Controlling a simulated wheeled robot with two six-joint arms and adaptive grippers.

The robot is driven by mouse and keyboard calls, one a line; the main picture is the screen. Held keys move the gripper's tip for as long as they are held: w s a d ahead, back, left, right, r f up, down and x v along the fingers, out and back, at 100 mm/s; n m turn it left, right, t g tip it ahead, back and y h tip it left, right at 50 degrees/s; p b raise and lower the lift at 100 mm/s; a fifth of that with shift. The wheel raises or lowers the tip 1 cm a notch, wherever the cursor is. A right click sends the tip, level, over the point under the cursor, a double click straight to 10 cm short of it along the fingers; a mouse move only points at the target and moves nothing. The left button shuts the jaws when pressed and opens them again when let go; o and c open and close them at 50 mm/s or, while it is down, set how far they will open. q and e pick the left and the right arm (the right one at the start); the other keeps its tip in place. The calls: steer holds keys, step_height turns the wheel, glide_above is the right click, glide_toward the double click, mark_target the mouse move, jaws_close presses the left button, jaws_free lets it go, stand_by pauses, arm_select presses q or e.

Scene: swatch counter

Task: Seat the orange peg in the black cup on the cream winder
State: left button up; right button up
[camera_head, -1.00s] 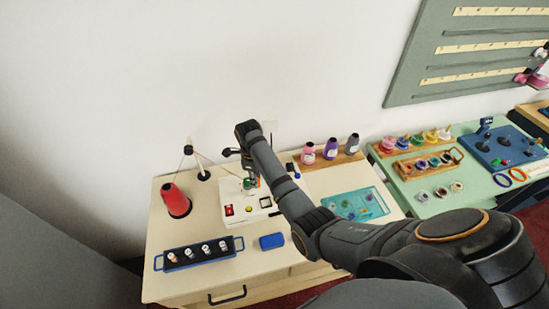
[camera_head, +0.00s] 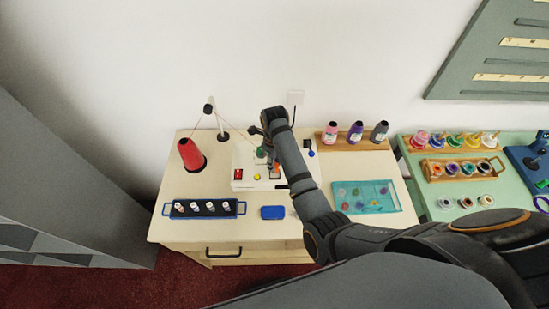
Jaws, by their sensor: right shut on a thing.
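The cream winder (camera_head: 245,184) stands on the cream table, with a red switch (camera_head: 238,174) and a yellow button (camera_head: 257,177) on its front. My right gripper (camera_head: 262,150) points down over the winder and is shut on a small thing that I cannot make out. A small green part (camera_head: 261,153) shows beside the fingers. My right forearm and wrist cover part of the winder. I cannot clearly pick out the orange peg or the black cup. My left gripper is out of view.
A red thread cone (camera_head: 190,154) and thread stand are left of the winder. In front are a blue rack (camera_head: 185,209) of bobbins and a blue box (camera_head: 272,212). A teal tray (camera_head: 385,206) is at right; bottles stand on a wooden rack (camera_head: 350,146) behind.

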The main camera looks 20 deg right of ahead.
steer(key=shift+a+f, duration=0.25)
steer(key=shift+f, duration=0.25)
steer(key=shift+d+f, duration=0.1)
steer(key=shift+f, duration=0.2)
steer(key=shift+d+f, duration=0.1)
steer(key=shift+f, duration=0.1)
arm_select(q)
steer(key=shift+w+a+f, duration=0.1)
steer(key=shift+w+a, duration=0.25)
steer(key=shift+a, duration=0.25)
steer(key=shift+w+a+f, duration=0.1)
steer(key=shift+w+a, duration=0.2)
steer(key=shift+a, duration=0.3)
arm_select(e)
steer(key=shift+a+f, duration=0.2)
steer(key=shift+f, duration=0.15)
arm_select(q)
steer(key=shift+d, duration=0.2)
arm_select(e)
steer(key=shift+d, duration=0.1)
steer(key=o, duration=0.9)
